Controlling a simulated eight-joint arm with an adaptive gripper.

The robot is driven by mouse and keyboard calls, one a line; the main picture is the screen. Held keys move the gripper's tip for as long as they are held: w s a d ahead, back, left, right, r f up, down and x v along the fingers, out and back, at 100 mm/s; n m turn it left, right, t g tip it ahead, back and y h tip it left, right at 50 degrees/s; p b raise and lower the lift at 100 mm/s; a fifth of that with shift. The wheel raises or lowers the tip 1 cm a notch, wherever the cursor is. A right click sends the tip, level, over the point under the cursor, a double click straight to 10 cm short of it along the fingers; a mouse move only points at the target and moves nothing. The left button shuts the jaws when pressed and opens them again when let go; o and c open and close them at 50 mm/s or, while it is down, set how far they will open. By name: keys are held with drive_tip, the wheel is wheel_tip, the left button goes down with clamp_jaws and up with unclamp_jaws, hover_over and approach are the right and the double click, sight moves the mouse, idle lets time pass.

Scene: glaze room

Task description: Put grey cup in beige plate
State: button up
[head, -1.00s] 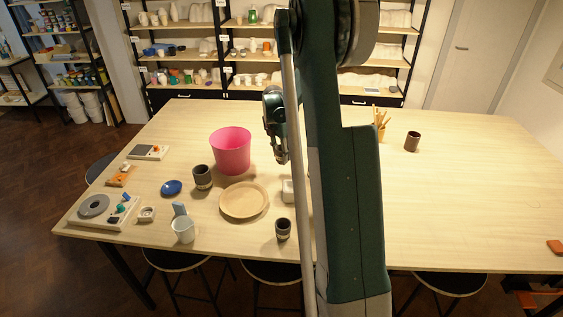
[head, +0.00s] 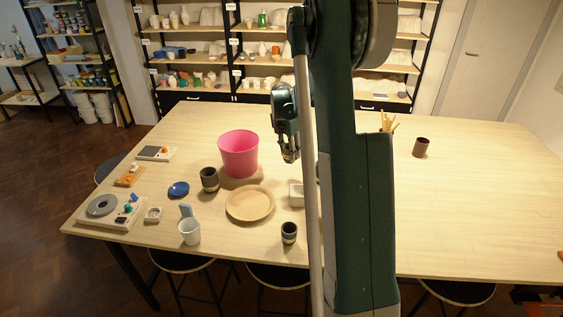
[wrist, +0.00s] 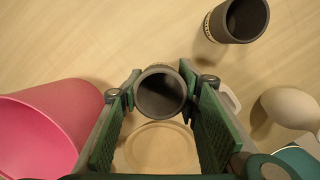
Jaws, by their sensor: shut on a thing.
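My gripper (wrist: 160,82) is shut on a grey cup (wrist: 159,95), seen from above with its dark, empty-looking inside between the two green-padded fingers. In the head view my gripper (head: 290,157) hangs above the table, right of the pink bucket; the held cup is hard to make out there. The round beige plate (head: 250,203) lies on the table, below and left of the gripper in the picture, with nothing on it. The plate (wrist: 160,150) also shows below the held cup in the wrist view, partly covered by it.
A pink bucket (head: 238,155) stands behind the plate. A dark grey cup (head: 209,180) stands left of it, a dark banded cup (head: 289,233) at its front right. A pale cup (head: 189,231) stands front left.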

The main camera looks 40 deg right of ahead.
drive_tip(key=shift+a, duration=0.6)
drive_tip(key=r+m+p, duration=0.2)
hover_over(252, 203)
drive_tip(key=shift+a+f, duration=0.3)
drive_tip(key=shift+a, duration=0.1)
drive_tip(key=shift+f+p, duration=0.35)
drive_tip(key=shift+f, duration=2.55)
drive_tip(key=shift+f, duration=2.1)
drive_tip(key=shift+f, duration=0.1)
